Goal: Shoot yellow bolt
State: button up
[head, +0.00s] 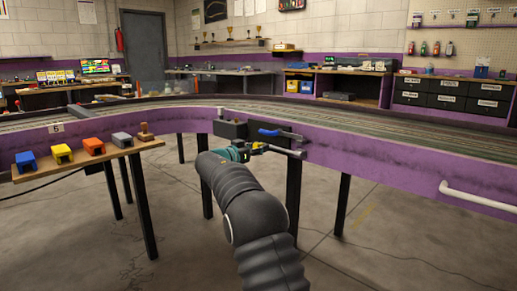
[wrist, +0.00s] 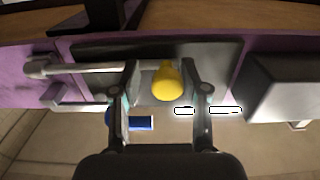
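The yellow bolt's rounded yellow knob (wrist: 167,82) sits between the two fingers of my gripper (wrist: 162,98) in the wrist view, with a visible gap on either side. My gripper is open around it. In the head view my gripper (head: 246,150) is at the purple track side, and only a little yellow shows there. A blue bolt handle (head: 268,132) is just above it in the head view. The blue handle also shows in the wrist view (wrist: 142,123), below the yellow knob and near the left finger. Grey rods run left from the fingers in the wrist view.
A dark plate (wrist: 220,55) backs the bolts, and a grey box (wrist: 285,85) juts out at right in the wrist view. A wooden shelf (head: 85,158) with several coloured blocks is at left. A white pipe (head: 475,195) sticks out at right.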

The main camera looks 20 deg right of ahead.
jog(key=shift+a, duration=0.35)
jog(key=v, duration=1.1)
jog(key=shift+s+a, duration=0.25)
jog(key=shift+a, duration=0.05)
jog(key=s+f+n+g+y, duration=0.2)
jog(key=s+f+n+y, duration=0.2)
jog(key=f+n, duration=0.65)
jog(key=s+f+n+g+y+p, duration=0.1)
jog(key=s+f+n+g+y, duration=0.25)
jog(key=s, duration=0.75)
jog(key=s+a+r+y+p, duration=0.1)
jog(key=s+r+y+p, duration=0.15)
jog(key=s, duration=1.05)
jog(key=s+a+r+y+p, duration=0.15)
jog(key=s+y, duration=0.25)
jog(key=s, duration=0.9)
jog(key=s+d+r+m+t+y+p, duration=0.1)
jog(key=s+r+p, duration=0.3)
jog(key=s, duration=0.5)
jog(key=shift+s+d+r+m+t+y, duration=0.25)
jog(key=shift+r+m+t, duration=0.3)
jog(key=shift+r, duration=0.65)
